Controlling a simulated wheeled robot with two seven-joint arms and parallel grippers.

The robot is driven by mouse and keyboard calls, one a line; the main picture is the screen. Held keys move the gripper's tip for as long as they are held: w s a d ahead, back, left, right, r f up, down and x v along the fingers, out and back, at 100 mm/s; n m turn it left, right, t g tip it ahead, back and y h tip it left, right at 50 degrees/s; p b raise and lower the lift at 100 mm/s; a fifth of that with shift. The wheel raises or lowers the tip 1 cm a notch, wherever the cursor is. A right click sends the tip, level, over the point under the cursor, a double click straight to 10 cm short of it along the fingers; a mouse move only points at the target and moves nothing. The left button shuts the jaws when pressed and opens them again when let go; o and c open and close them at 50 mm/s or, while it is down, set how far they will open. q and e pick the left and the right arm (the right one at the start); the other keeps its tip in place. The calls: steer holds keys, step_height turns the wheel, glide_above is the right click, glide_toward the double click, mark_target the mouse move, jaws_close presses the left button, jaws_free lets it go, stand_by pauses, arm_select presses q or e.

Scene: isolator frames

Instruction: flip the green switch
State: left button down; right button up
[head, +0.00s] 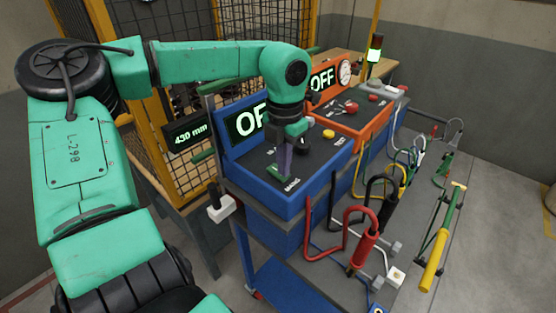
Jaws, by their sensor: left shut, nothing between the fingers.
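My left gripper (284,165) reaches down over the dark top panel of the blue console (262,192). Its narrow fingers are together with nothing between them. A small green piece (277,173), which looks like the green switch, shows right at the fingertips, near a white label on the panel. The fingers partly cover it, so I cannot tell its position or whether they touch it. The blue console's display (243,124) is partly hidden by my arm, and the letters "OF" show. My right gripper is not in view.
A yellow button (328,133) sits on the blue console. Behind it stands an orange console (368,123) with an "OFF" display (322,79), a gauge and red controls. A mesh fence (180,75) stands behind.

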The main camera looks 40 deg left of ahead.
arm_select(q)
step_height(320, 180, up, 7)
steer(key=p, duration=0.5)
stand_by(0.4)
steer(key=shift+f, duration=0.1)
